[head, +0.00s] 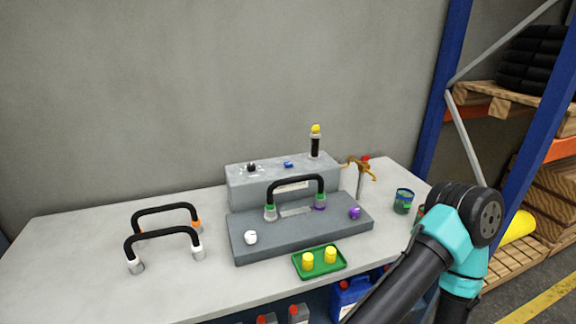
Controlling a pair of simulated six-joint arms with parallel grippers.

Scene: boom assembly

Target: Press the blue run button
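The blue run button (288,164) sits on top of the grey box (239,194) at the back of the table. It looks small, and I cannot tell whether it is pressed. Nothing covers it. A black knob (251,167) is left of it on the same box top. One of my arms shows at the lower right, away from the box, with its gripper outside the picture. My other arm and its gripper do not show either.
A black handle (296,178) with green and purple ends stands on the dark plinth (290,243) before the box. A yellow-topped black post (315,143) and a brass-coloured piece (360,170) are at the right. Two black handles (166,209) stand left. A green tray (319,273) holds yellow parts.

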